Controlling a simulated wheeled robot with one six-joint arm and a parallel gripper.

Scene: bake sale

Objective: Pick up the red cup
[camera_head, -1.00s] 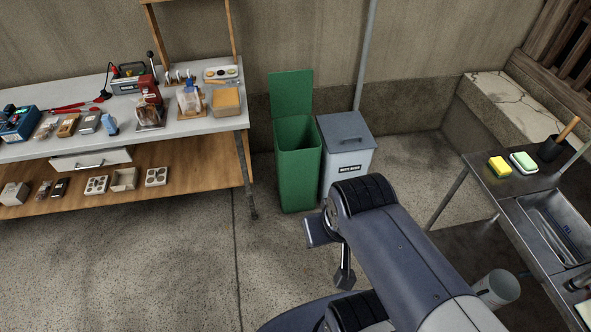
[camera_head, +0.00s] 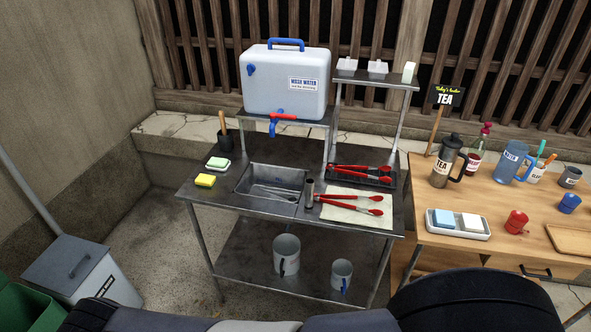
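A small red cup-like item (camera_head: 516,222) stands on the wooden table at the right, beside a white tray; its shape is too small to be sure that it is a cup. A similar blue item (camera_head: 569,203) stands behind it to the right. A dark container with a red top (camera_head: 476,158) stands further back, beside the black press jug. Parts of my arm cross the bottom edge of the view. My gripper is not in view.
The white tray (camera_head: 429,222) holds a blue and a white block. The black press jug (camera_head: 447,162), a blue pitcher (camera_head: 510,162) and a grey mug (camera_head: 570,177) crowd the table's back. A metal sink table (camera_head: 222,221) with red-handled tongs stands left of it.

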